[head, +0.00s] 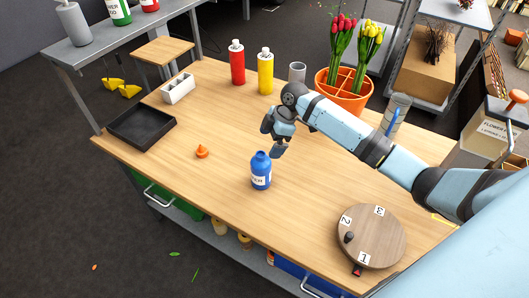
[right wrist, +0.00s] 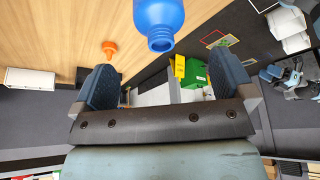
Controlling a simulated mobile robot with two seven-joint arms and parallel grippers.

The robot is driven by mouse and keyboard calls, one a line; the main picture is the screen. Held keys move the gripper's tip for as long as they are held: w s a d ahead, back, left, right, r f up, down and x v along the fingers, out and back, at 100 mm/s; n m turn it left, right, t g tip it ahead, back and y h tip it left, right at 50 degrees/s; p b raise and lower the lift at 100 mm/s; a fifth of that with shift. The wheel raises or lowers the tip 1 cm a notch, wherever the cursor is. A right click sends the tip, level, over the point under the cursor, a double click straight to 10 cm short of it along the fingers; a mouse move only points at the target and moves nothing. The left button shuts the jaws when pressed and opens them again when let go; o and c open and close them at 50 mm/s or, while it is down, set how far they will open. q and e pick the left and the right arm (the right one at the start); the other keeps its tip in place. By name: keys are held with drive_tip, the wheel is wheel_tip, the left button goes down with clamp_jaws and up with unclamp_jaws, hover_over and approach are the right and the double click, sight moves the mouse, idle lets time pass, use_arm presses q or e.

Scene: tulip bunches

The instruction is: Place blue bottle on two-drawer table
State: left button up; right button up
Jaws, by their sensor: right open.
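The blue bottle (head: 261,172) stands upright and capless on the wooden tabletop (head: 215,205), near the middle of its front side, with a white label. In the right wrist view the bottle (right wrist: 158,18) shows at the top, its open neck toward the camera. My right gripper (head: 277,141) is open and empty, just behind and above the bottle, apart from it. In the right wrist view the fingers (right wrist: 164,88) are spread wide. Metal handles show below the tabletop's front edge; I cannot tell whether they belong to two drawers. My left gripper is not in view.
An orange cap (head: 202,151) lies left of the bottle. A black tray (head: 141,126), red bottle (head: 237,62), yellow bottle (head: 265,71), tulip planter (head: 342,100) and round numbered board (head: 371,237) share the tabletop. A grey side table (head: 117,38) stands at back left.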

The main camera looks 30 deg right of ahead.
drive_tip(key=v, duration=0.4)
drive_tip(key=shift+r, duration=0.15)
idle(0.4)
